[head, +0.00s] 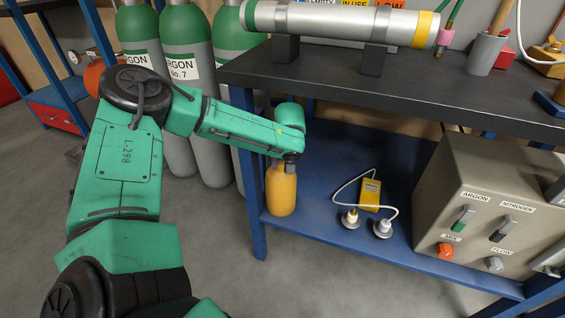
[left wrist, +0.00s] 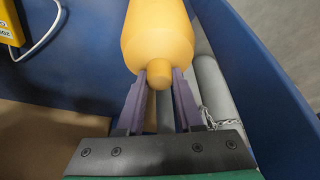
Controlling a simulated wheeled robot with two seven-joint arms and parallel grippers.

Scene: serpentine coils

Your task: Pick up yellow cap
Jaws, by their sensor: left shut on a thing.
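The yellow cap (head: 281,190) is a smooth, bottle-shaped orange-yellow piece with a narrow knob on top. It is upright at the left end of the blue lower shelf (head: 330,210). I cannot tell whether its base touches the shelf. My left gripper (head: 284,162) comes down over it from above and is shut on its knob. In the left wrist view the cap (left wrist: 158,35) fills the top middle, with the purple fingers of the left gripper (left wrist: 160,82) on both sides of the knob. My right gripper is not in view.
A yellow meter (head: 370,194) with white cables lies right of the cap. A grey control box (head: 485,190) stands farther right. The dark bench top (head: 420,95) overhangs the shelf. Argon cylinders (head: 185,60) stand behind my left arm. Shelf space between cap and meter is clear.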

